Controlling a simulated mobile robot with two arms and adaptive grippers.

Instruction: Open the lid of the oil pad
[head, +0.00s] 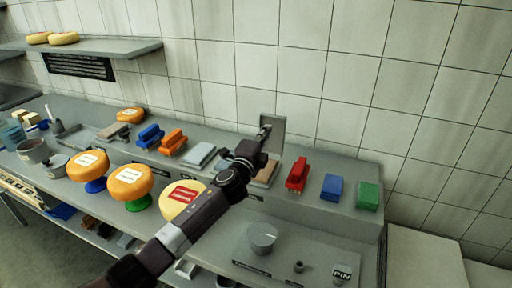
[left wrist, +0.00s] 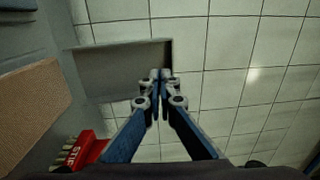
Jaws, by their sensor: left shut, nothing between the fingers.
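The oil pad (head: 268,172) sits on the raised grey shelf, its tan surface exposed and partly hidden behind my left arm. It also shows in the left wrist view (left wrist: 30,105). Its grey lid (head: 279,140) stands raised near the tiled wall, and shows as a grey panel in the left wrist view (left wrist: 110,75). My left gripper (head: 266,129) is shut and empty, with its fingertips (left wrist: 160,75) overlapping the lid near one edge. I cannot tell whether they touch it. My right gripper is not in view.
A red stamp (head: 297,175), a blue block (head: 332,187) and a green block (head: 368,195) stand right of the pad. A grey closed pad (head: 199,155) lies to the left. Several cheese wheels, one marked red (head: 181,199), stand in front.

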